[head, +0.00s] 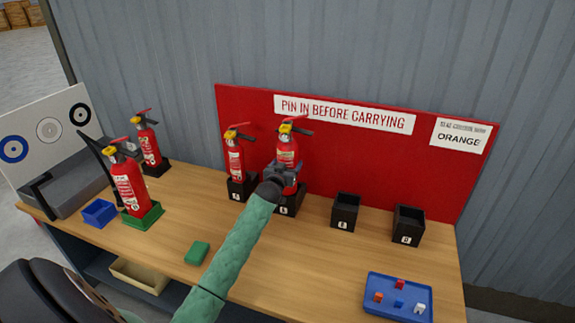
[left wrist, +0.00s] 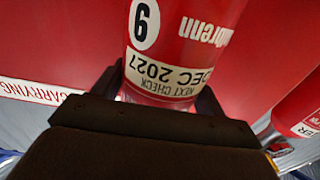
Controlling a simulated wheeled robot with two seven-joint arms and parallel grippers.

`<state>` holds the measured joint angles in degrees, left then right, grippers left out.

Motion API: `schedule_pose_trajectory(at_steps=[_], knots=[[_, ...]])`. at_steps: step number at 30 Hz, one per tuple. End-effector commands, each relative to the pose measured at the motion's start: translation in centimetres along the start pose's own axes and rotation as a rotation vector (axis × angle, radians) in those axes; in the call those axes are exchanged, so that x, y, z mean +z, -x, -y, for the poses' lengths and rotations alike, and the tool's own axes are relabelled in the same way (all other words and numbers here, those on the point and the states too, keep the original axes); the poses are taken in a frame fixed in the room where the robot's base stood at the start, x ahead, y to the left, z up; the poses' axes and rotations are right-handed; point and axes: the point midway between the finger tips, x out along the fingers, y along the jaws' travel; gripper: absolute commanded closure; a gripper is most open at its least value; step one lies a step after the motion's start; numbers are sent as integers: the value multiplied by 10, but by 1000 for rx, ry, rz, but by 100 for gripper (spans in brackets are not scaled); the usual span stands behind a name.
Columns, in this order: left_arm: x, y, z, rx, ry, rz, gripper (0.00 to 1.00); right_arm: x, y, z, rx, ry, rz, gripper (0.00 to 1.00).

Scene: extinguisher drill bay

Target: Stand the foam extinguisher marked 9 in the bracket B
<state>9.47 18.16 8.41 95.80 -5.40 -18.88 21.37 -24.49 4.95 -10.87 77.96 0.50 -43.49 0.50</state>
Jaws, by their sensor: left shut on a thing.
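My left gripper (head: 283,172) is shut on a red extinguisher (head: 287,150) with a yellow-and-black head. In the left wrist view the extinguisher (left wrist: 187,40) shows a 9, upside down there with its other print. It stands upright at the second black bracket (head: 290,209) from the left. The gripper hides its lower body, so I cannot tell whether it is fully seated. This bracket's small white label is too small to read surely. The first bracket (head: 241,190) holds another red extinguisher (head: 235,158). The third (head: 345,211) and fourth (head: 408,226) brackets are empty. My right gripper is not in view.
A red extinguisher (head: 128,187) stands in a green tray (head: 153,216), another (head: 149,145) behind it. A blue bin (head: 99,213), green block (head: 197,252) and blue tray (head: 378,304) of small blocks lie on the bench. A red sign board (head: 350,155) stands behind the brackets.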

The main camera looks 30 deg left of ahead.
Motion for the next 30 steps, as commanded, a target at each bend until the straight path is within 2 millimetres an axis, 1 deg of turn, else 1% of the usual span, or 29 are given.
schedule_pose_trajectory(at_steps=[1, 30], knots=[[-4, -1, 0, 1, 0, -8, 73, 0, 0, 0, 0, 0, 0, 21], [13, -1, 0, 1, 1, -8, 73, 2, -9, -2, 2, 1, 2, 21]])
